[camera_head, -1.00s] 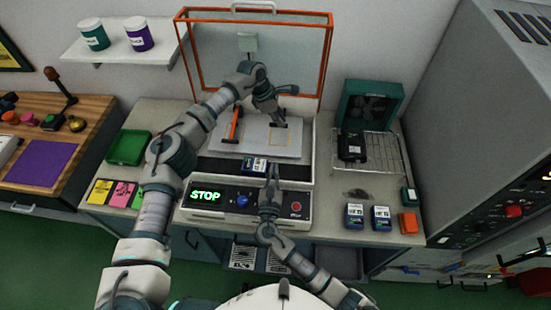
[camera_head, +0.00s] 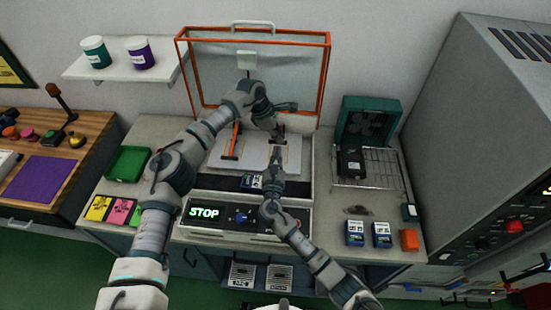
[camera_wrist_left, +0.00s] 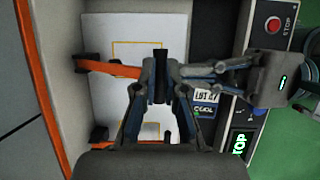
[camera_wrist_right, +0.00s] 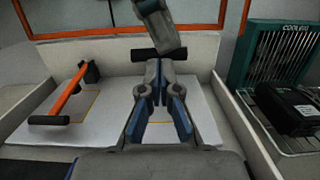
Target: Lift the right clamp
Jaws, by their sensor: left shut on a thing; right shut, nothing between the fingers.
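The right clamp (camera_wrist_left: 112,69) is an orange bar with a black handle (camera_wrist_right: 158,54), on the right side of the white plate (camera_head: 258,160). My left gripper (camera_head: 278,138) is shut on this handle, and the handle shows between its fingers in the left wrist view (camera_wrist_left: 160,78). In the head view the arms mostly hide this clamp. The left clamp (camera_head: 235,136) is orange with a black handle and also shows in the right wrist view (camera_wrist_right: 70,94). My right gripper (camera_head: 275,150) is shut and empty over the plate's front, just before the right clamp.
An orange-framed clear hood (camera_head: 324,80) stands raised behind the plate. A blue-labelled unit (camera_head: 249,182) lies at the plate's front edge, above the STOP panel (camera_head: 203,212). A wire rack (camera_head: 385,172) with a black device (camera_head: 351,161) stands right. Two more units (camera_head: 355,232) stand front right.

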